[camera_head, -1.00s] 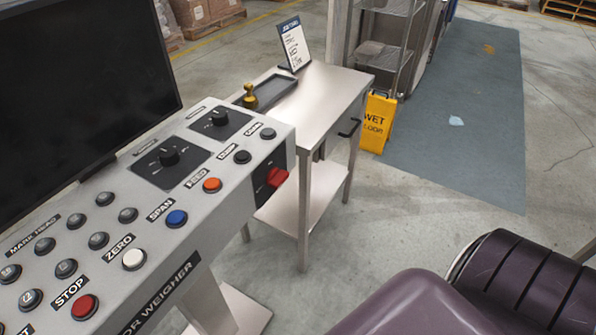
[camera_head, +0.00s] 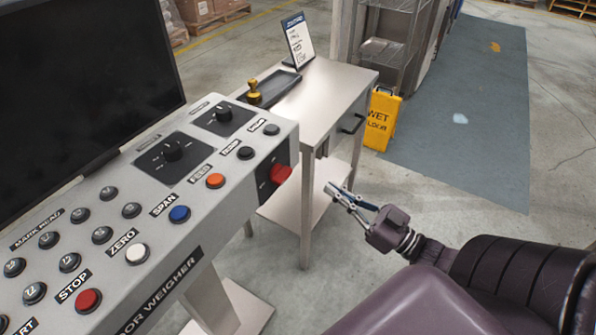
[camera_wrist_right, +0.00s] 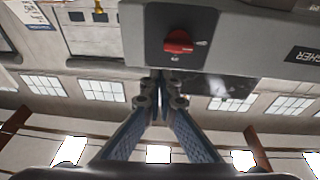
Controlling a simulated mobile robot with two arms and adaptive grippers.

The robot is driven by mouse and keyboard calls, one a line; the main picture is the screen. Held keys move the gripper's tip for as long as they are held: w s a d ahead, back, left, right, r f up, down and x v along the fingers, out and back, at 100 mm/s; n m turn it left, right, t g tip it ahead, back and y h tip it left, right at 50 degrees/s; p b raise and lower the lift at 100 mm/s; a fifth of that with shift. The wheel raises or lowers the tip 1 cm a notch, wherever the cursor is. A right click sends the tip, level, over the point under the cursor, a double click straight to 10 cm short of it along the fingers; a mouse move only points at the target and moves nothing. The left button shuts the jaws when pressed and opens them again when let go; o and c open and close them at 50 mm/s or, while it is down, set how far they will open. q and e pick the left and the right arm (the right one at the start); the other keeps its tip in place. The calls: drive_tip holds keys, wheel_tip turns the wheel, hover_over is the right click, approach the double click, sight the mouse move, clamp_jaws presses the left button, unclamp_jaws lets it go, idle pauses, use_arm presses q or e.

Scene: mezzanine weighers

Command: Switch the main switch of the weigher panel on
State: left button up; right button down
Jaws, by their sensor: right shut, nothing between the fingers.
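The weigher panel (camera_head: 225,205) is a light grey sloped console at the left in the head view. Its main switch (camera_head: 281,174) is a red rotary knob on a black plate on the panel's right end face. In the right wrist view the red switch (camera_wrist_right: 178,42) is straight ahead, a little above the fingertips. My right gripper (camera_head: 340,193) is shut and empty, to the right of the switch and slightly below it in the head view, apart from it. Its closed fingers (camera_wrist_right: 160,85) point toward the panel in the wrist view. My left gripper is not in view.
A steel table (camera_head: 325,95) stands behind the panel with a dark tray (camera_head: 278,88), a yellow-handled stamp (camera_head: 253,92) and a sign (camera_head: 298,42). A yellow wet-floor sign (camera_head: 381,120) stands beside it.

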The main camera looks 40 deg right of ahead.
sight(281, 175)
drive_tip(key=r, duration=0.1)
drive_tip(key=a+r+y, duration=0.1)
drive_tip(key=r, duration=0.1)
drive_tip(key=shift+s, duration=0.2)
drive_tip(key=shift+w+n, duration=0.1)
drive_tip(key=shift+n, duration=0.2)
drive_tip(key=x, duration=0.3)
drive_tip(key=f+x, duration=0.1)
drive_tip(key=x, duration=0.2)
drive_tip(key=p+x, duration=0.1)
drive_tip(key=x, duration=0.2)
drive_tip(key=shift+w+a+f, duration=0.2)
drive_tip(key=shift+w+f, duration=0.2)
drive_tip(key=shift+f, duration=0.8)
